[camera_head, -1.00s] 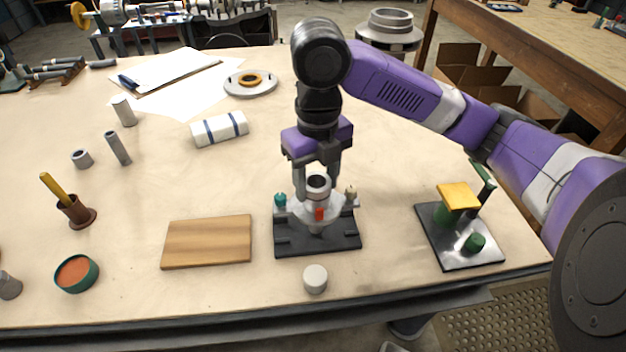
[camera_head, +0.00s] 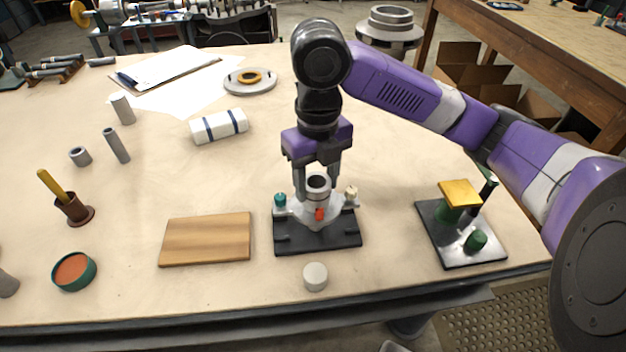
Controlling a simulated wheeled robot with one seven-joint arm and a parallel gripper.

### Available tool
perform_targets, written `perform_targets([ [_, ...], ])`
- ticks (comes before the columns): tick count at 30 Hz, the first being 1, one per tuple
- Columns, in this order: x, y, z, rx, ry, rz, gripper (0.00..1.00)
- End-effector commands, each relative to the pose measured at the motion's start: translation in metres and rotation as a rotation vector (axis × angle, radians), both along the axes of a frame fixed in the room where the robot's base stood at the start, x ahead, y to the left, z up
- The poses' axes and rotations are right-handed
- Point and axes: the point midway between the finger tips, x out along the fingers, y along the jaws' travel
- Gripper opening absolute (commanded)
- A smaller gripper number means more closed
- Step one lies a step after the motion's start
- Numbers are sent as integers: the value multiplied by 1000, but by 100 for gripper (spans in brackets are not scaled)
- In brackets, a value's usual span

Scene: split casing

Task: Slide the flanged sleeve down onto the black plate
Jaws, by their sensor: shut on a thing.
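The pale grey flanged sleeve (camera_head: 325,191) stands upright over the middle of the black plate (camera_head: 345,239), with its open bore facing up. An orange-red mark shows on its front. My gripper (camera_head: 317,192) points straight down, its two fingers shut on the sleeve's upper tube from left and right. A teal-topped post (camera_head: 280,199) stands at the plate's left and a cream-topped post (camera_head: 351,193) at its right, on either side of the flange. The flange looks low over the plate; I cannot tell whether its underside touches.
A white round cap (camera_head: 315,277) lies in front of the plate. A wooden board (camera_head: 206,240) lies to the left. A dark-based stand with a yellow top (camera_head: 460,194) is to the right. A white roll with blue bands (camera_head: 219,126) lies behind left.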

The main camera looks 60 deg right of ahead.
Motion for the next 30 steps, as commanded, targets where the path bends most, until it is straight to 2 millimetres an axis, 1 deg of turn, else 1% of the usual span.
perform_targets([
  [21, 0, 0, -17, -1, -2, -1, 0],
  [30, 0, 0, -17, -1, -2, 0, 0],
])
